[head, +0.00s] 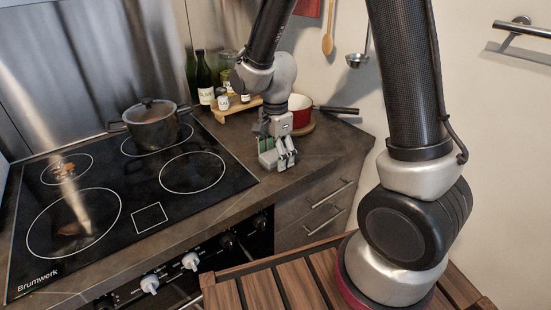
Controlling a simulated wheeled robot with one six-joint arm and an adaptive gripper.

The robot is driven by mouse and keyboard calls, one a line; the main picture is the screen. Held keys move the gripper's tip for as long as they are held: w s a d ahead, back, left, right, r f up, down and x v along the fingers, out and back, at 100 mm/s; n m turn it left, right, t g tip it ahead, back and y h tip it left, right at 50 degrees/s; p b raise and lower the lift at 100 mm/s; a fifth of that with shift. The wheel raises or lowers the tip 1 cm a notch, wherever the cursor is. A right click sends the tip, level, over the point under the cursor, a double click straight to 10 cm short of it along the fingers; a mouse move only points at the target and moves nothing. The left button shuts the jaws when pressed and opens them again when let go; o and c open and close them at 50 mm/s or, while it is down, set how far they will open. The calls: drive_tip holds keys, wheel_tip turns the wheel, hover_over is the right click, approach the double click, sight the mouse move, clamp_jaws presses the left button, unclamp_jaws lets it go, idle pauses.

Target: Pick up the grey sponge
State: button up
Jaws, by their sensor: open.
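My gripper (277,152) points down at the worktop just right of the hob. It is open, with its fingers low near the counter surface. A small grey-green block (266,157), which looks like the grey sponge, shows at the fingers' left side. The fingers hide part of it. I cannot tell whether they touch it or stand around it.
A black hob (150,215) with a lidded pot (152,126) lies to the left. Behind my gripper are a red pan (300,112), a wooden stand (236,104) and bottles (204,80). Some bare worktop (335,140) lies to the right.

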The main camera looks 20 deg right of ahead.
sight(276, 153)
drive_tip(key=c, duration=0.9)
drive_tip(key=shift+r, duration=0.1)
wheel_tip(276, 153, up, 10)
drive_tip(key=shift+f, duration=0.1)
drive_tip(key=shift+o, duration=1)
drive_tip(key=c, duration=0.3)
drive_tip(key=shift+d, duration=0.1)
